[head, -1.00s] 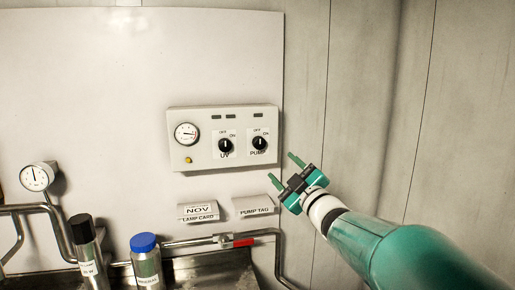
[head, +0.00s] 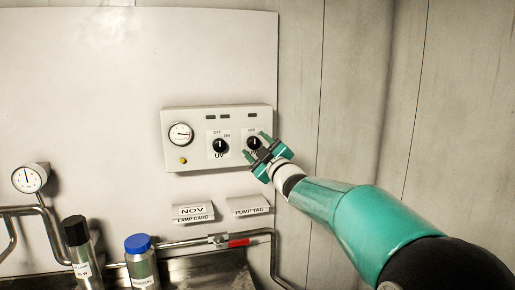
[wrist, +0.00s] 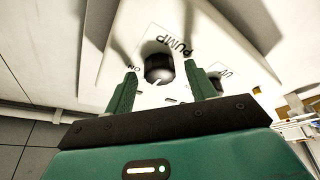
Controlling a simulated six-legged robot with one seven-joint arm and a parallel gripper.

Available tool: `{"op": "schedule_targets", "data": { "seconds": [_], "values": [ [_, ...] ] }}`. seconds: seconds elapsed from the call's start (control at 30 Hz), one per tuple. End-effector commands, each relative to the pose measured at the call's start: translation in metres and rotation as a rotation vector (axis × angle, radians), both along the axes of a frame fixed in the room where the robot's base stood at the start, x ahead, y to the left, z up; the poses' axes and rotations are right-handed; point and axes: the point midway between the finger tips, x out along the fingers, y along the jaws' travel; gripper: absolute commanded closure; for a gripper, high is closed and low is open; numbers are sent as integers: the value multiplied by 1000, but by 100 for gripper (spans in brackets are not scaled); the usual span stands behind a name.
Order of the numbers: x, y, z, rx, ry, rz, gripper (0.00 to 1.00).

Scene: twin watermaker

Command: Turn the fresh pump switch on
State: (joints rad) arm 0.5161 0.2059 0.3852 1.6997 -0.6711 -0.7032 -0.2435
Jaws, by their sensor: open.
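The pump switch (head: 254,143) is a black round knob with a white pointer line on the right of a pale control box (head: 188,158). In the head view its pointer stands about upright, toward OFF, and its label is partly hidden by my gripper. In the wrist view the pump knob (wrist: 159,69) shows between the fingertips, with PUMP and ON lettering beside it. My gripper (head: 257,143) is open, its two green fingers on either side of the knob. I cannot tell whether they touch it. The fingers also show in the wrist view (wrist: 162,80).
A similar UV knob (head: 219,146) is just left of the pump knob. The box also has a gauge (head: 180,134) and a yellow button (head: 183,161). Below hang a lamp card holder (head: 193,213) and pump tag holder (head: 248,206). A red-handled valve (head: 238,243) sits on the pipe.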

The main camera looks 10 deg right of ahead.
Motion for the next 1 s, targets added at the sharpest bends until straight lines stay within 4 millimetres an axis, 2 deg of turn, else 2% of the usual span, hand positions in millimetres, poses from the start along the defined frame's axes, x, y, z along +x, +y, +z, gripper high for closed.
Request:
{"op": "schedule_targets", "data": {
  "seconds": [0.03,0.23,0.67,1.0],
  "values": [
    [0,0,0,0,0,0,50],
    [0,0,0,0,0,0,89],
    [0,1,-1,67,3,1,89],
    [0,4,-2,309,10,2,89]
  ]
}}
